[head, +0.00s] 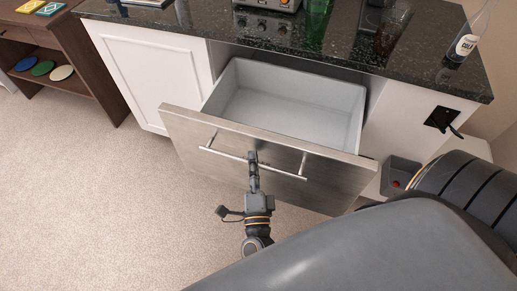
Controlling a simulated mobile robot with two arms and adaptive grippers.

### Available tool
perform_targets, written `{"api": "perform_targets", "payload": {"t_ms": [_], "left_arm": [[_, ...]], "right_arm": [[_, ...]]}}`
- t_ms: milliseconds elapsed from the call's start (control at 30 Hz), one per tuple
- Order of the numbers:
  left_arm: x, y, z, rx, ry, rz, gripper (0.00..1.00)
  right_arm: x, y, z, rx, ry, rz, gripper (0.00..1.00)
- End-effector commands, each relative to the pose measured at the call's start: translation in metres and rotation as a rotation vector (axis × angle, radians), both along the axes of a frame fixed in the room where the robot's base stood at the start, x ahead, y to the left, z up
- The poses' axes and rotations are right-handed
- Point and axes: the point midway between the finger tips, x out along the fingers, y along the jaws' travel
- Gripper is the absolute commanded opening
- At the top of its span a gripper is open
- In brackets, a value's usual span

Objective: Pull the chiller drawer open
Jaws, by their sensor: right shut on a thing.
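The chiller drawer (180,122) stands pulled out from under the dark counter, with a steel front and an empty light grey inside. A bar handle (225,153) runs across its front. My right gripper (253,158) is at the middle of the handle and is shut on it. The fingertips hide a small part of the bar. My left gripper is not in view.
The speckled dark counter top (345,60) holds a green glass (316,22), a brown glass (393,28) and a bottle (466,42). A white cabinet door (145,70) is left of the drawer. A dark wooden shelf (75,50) stands farther left. The carpet (110,200) in front is clear.

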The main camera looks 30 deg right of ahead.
Motion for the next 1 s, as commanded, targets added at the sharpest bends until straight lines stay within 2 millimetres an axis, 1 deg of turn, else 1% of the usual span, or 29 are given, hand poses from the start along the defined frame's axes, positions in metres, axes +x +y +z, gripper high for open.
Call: {"api": "perform_targets", "payload": {"t_ms": [33,100,200,367,667,700,767,800,1000], "left_arm": [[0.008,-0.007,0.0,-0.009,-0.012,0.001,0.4],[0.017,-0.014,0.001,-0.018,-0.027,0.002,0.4],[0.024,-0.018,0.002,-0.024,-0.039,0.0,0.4],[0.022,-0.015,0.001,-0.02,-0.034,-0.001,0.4],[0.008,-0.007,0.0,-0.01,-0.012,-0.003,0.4],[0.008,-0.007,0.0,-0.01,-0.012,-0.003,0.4],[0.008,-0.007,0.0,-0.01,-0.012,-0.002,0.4],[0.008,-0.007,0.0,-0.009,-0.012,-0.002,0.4],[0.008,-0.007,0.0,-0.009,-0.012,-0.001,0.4]], "right_arm": [[-0.005,0.006,-0.002,0.004,0.004,0.001,0.0],[-0.01,0.011,-0.002,0.003,0.004,0.001,0.0],[-0.014,0.016,-0.001,0.002,0.002,0.0,0.0],[-0.017,0.02,-0.001,0.002,0.002,-0.001,0.0],[-0.017,0.02,-0.001,0.002,0.002,-0.001,0.0],[-0.017,0.02,-0.001,0.002,0.001,-0.001,0.2],[-0.017,0.02,-0.001,0.002,0.001,-0.001,0.32],[-0.017,0.02,-0.001,0.002,0.001,-0.001,0.35],[-0.017,0.019,0.0,0.001,0.0,-0.001,0.35]]}}
